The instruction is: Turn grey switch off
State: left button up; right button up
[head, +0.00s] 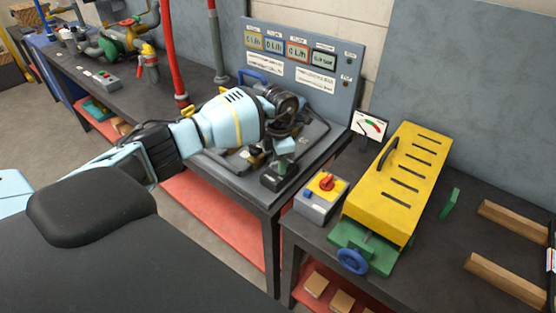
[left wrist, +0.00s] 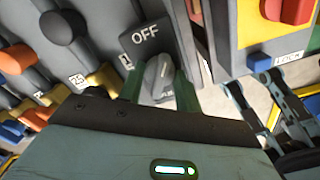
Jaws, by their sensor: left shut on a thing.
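The grey switch (left wrist: 158,76) is a ridged grey knob in the left wrist view, with a black OFF label (left wrist: 146,34) just above it. My left gripper (left wrist: 158,88) has its green fingers on both sides of the knob and is shut on it. In the head view my left gripper (head: 284,147) reaches down over the right end of the left bench and hides the knob. My right gripper is not in view.
A grey box with a red knob on a yellow plate (head: 327,184) stands close to the right. A yellow slotted cover (head: 397,185) lies beyond it. A meter panel (head: 302,66) stands behind my left gripper.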

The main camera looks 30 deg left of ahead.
pick_arm(q)
jog(key=n, duration=0.2)
jog(key=shift+r+n+p, duration=0.2)
jog(key=shift+n+p, duration=0.2)
jog(key=n, duration=0.3)
jog(key=shift+p, duration=0.4)
jog(key=shift+f+n, duration=0.1)
jog(key=shift+n, duration=0.4)
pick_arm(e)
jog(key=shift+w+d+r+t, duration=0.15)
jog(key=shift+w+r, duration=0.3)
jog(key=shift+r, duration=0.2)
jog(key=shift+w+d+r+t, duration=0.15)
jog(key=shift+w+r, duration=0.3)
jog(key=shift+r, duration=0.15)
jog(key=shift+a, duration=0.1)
pick_arm(q)
jog(key=o, duration=1)
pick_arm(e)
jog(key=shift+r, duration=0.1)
